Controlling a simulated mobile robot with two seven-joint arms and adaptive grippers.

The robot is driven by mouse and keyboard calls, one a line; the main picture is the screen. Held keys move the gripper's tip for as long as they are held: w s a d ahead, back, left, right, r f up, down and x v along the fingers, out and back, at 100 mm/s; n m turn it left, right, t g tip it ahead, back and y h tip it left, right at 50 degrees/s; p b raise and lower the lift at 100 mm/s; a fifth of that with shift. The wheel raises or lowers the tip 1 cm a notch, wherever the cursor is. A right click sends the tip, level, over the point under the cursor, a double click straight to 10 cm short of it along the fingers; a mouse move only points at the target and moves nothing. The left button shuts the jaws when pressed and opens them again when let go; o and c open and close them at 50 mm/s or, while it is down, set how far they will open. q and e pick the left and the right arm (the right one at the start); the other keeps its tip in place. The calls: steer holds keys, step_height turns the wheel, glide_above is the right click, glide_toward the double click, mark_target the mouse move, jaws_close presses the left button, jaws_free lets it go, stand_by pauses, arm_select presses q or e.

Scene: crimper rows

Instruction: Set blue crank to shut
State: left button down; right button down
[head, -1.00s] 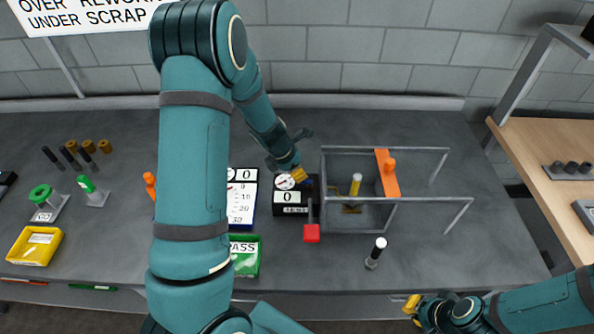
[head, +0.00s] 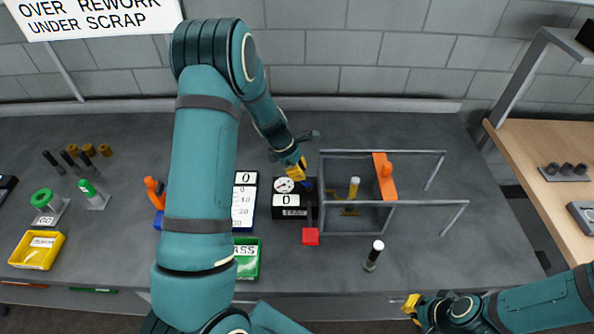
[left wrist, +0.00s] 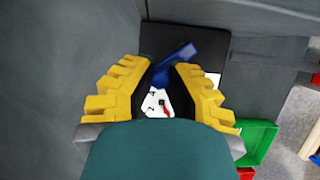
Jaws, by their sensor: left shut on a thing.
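A grey frame (head: 383,151) with an orange bar (head: 385,177) stands right of the box. A red block (head: 311,236) and a white-topped post (head: 375,251) are in front. A green tray (head: 248,260) is front left. The bench's far left holds pegs and a yellow tray (head: 37,249).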

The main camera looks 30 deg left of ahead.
arm_select(q)
steer(key=m, duration=0.1)
steer(key=w+m+g, duration=0.1)
steer(key=m, duration=0.1)
steer(key=d+m+g, duration=0.1)
steer(key=m, duration=0.1)
steer(key=shift+w+f+h, duration=0.1)
steer(key=shift+w+h, duration=0.15)
steer(key=shift+h, duration=0.05)
steer(key=shift+d+m, duration=0.1)
steer(key=shift+m, duration=0.2)
steer(key=c, duration=0.9)
jaws_free()
steer(key=shift+c, duration=0.2)
steer(key=v, duration=1.2)
steer(key=shift+o, duration=0.2)
steer(key=shift+w, duration=0.1)
